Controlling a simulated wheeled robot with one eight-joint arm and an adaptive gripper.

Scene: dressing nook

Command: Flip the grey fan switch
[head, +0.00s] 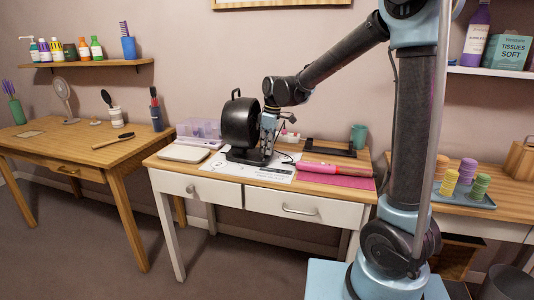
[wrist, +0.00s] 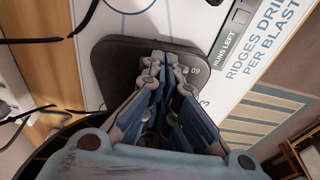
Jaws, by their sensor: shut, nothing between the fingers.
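A black round fan (head: 238,122) with a top handle stands on the middle table. Its flat dark base (head: 240,157) rests on a white printed sheet. My gripper (head: 268,150) is pointed down just to the right of the fan's drum, over the base. In the wrist view my gripper (wrist: 165,62) is shut and empty, with its fingertips over the dark base (wrist: 105,62). Small pale markings show on the base beside the fingertips. I cannot tell whether the fingertips touch the base. The grey switch is not distinguishable; my fingers may hide it.
A clear purple-tinted box (head: 200,130) and a pale tray (head: 184,152) are left of the fan. A pink-red roller (head: 325,170) lies on a pink mat (head: 350,182) to the right. A dark tray (head: 330,147) and teal cup (head: 358,134) stand behind. Black cables (wrist: 40,40) run near my gripper.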

